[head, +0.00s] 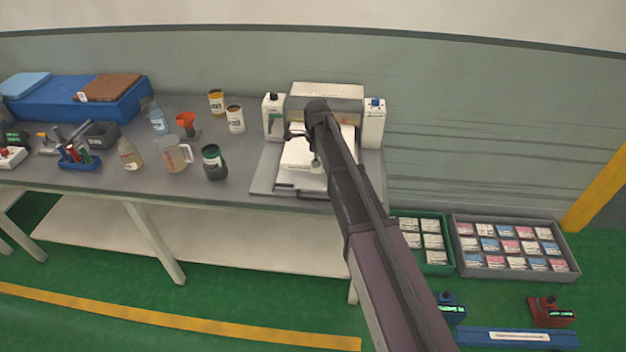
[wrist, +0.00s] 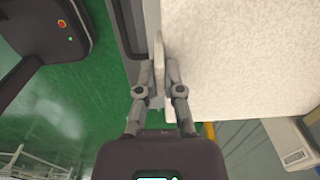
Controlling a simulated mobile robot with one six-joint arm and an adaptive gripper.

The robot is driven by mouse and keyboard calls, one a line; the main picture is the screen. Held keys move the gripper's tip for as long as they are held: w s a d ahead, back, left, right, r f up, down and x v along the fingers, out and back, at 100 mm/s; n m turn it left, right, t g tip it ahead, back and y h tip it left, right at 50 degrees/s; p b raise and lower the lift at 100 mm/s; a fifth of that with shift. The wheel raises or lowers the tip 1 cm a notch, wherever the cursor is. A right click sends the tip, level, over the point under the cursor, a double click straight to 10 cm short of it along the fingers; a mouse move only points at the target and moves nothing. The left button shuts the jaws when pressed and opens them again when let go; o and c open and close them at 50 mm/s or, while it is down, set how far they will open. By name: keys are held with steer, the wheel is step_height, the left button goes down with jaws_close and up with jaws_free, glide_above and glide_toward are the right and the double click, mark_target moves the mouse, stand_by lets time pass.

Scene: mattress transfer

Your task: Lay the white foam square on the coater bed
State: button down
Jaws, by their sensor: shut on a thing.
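The white foam square (head: 300,153) is over the coater bed (head: 264,178) in the head view, partly hidden by my arm. In the wrist view the foam (wrist: 240,60) is a large pale speckled sheet filling the upper right. My gripper (wrist: 163,70) is shut on a thin upright pale piece at the foam's left edge. In the head view my gripper (head: 316,160) is small and dark over the foam. I cannot tell whether the foam's underside touches the bed all over.
The coater's white towers (head: 273,117) (head: 374,122) and rear bar (head: 325,97) stand behind the bed. A dark jar (head: 213,163), a beaker (head: 173,154) and other containers stand left on the bench (head: 225,195). Trays of boxes (head: 515,247) lie on the floor at right.

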steer(key=shift+f+b, duration=0.5)
steer(key=shift+f, duration=0.3)
steer(key=shift+f+b, duration=2.1)
steer(key=shift+f, duration=0.15)
steer(key=c, duration=0.8)
jaws_free()
steer(key=shift+o, duration=0.2)
step_height(320, 180, up, 12)
steer(key=p, duration=1.2)
steer(key=shift+r, duration=0.2)
